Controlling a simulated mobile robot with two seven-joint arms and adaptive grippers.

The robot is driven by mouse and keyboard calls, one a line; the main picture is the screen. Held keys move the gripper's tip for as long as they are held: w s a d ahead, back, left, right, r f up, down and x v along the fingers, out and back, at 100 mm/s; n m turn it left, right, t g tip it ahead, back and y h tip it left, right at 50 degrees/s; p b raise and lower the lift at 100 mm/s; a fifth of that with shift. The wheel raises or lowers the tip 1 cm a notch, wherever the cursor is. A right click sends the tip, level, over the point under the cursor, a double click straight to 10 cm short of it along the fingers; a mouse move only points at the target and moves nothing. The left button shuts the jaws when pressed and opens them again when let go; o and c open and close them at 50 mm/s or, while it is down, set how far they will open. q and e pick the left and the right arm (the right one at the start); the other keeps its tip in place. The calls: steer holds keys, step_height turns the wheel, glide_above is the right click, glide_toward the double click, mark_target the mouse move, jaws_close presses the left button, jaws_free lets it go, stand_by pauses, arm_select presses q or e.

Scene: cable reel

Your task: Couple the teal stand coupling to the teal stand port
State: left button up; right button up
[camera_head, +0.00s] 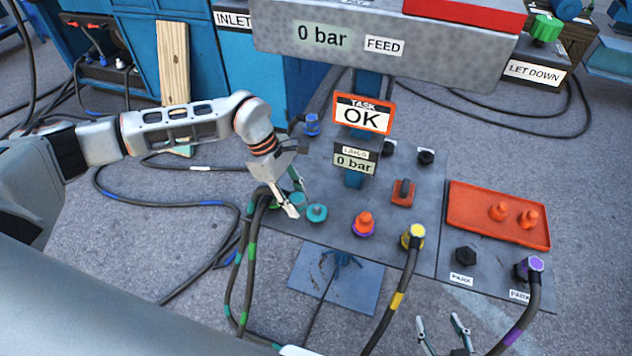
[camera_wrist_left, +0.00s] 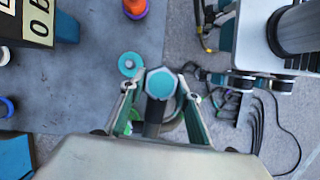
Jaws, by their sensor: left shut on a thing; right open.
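Dark hoses with green and teal bands (camera_head: 238,258) hang below the left gripper. My right gripper (camera_head: 442,334) is open and empty at the bottom edge.
An orange-topped purple fitting (camera_head: 363,223) and a yellow coupling (camera_head: 413,237) with a hose stand right of the port. A post with a sign reading TASK OK (camera_head: 362,115) rises behind. An orange tray (camera_head: 480,230) and a purple coupling (camera_head: 530,267) lie further right.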

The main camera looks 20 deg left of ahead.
arm_select(q)
steer(key=w+d+r+n+t+y, duration=0.1)
steer(key=w+d+n+t+y, duration=0.3)
steer(key=n, duration=0.9)
steer(key=shift+h, duration=0.9)
steer(key=f+b, duration=0.1)
steer(key=w+f+b, duration=0.1)
steer(key=f, duration=0.1)
steer(key=w+f+b, duration=0.1)
steer(key=b, duration=0.1)
steer(key=shift+a+f, duration=0.35)
steer(key=shift+f, duration=0.05)
step_height(320, 180, down, 3)
steer(key=shift+r+b, duration=0.2)
steer(key=shift+b, duration=0.6)
steer(key=shift+f+t, duration=0.3)
steer(key=shift+f, duration=0.35)
steer(key=shift+w, duration=0.1)
